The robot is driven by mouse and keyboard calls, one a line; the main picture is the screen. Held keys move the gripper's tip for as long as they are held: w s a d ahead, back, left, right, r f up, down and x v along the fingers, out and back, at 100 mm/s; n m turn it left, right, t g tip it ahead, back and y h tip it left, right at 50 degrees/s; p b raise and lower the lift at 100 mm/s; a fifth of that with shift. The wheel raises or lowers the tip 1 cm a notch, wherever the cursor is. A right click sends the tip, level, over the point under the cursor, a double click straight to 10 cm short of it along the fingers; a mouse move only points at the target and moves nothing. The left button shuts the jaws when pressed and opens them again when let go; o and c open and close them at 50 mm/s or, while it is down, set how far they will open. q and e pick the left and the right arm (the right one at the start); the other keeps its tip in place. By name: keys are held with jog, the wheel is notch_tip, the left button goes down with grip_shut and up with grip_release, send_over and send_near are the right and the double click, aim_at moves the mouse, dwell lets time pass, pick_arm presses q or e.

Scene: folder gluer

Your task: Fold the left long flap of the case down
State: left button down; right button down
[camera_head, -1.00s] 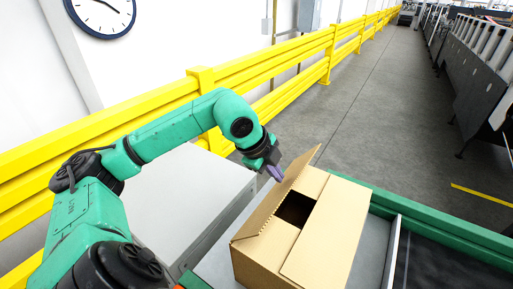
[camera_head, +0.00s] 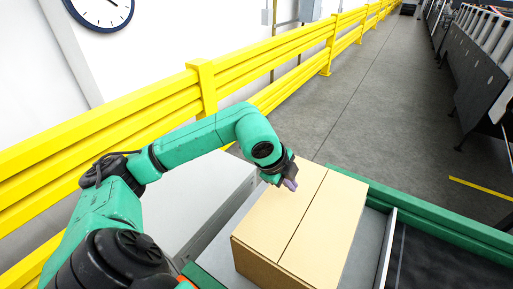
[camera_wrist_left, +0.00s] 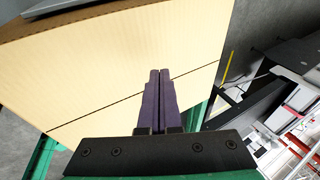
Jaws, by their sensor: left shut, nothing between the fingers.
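The cardboard case (camera_head: 272,235) stands in front of me. Its left long flap (camera_head: 270,215) and right long flap (camera_head: 330,215) both lie flat across the top, with a thin dark seam between them. The case top also fills much of the left wrist view (camera_wrist_left: 130,60). My left gripper (camera_head: 291,184) is shut and empty, at the far left part of the case top, over the left flap. In the left wrist view its two purple fingers (camera_wrist_left: 159,85) are together in front of the flaps; I cannot tell whether they touch. My right gripper is not in view.
A grey surface (camera_head: 372,245) with a green rail (camera_head: 430,215) and a dark belt (camera_head: 430,265) lies right of the case. A pale grey box-like unit (camera_head: 195,200) is at left. A yellow barrier (camera_head: 230,80) runs behind.

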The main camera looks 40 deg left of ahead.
pick_arm(q)
jog(key=shift+d+f+b, duration=0.6)
jog(key=shift+f+b, duration=0.05)
jog(key=shift+f, duration=0.25)
jog(key=shift+r, duration=0.3)
notch_tip(320, 180, up, 8)
jog(key=p, duration=0.5)
jog(key=shift+r, duration=0.25)
